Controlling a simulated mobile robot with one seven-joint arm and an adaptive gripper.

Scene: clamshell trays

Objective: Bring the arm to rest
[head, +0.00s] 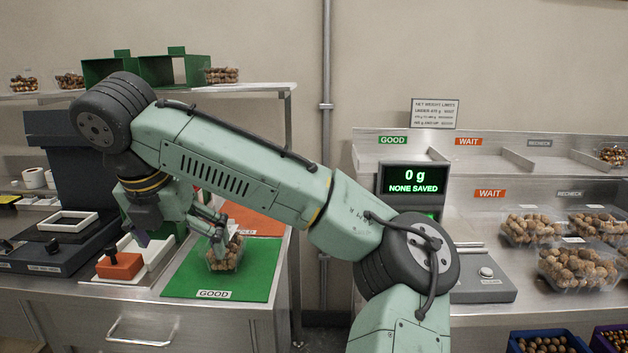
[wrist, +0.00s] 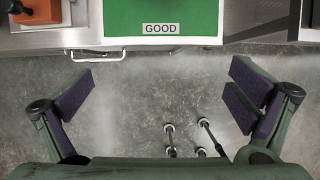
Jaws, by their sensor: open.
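My gripper (head: 180,237) hangs at the end of my bent arm in the head view, over the left counter near the green mat (head: 258,272). A clear clamshell tray of nuts (head: 226,258) sits on the green mat in the head view, partly behind one finger. I cannot tell whether that finger touches it. The mat's front strip (wrist: 160,12), labelled GOOD, shows bare at the top of the wrist view.
An orange mat (head: 258,222) lies behind the green one. A display (head: 411,180) reads 0 g, NONE SAVED. Filled trays (head: 578,268) crowd the right counter. Open floor lies before the left counter.

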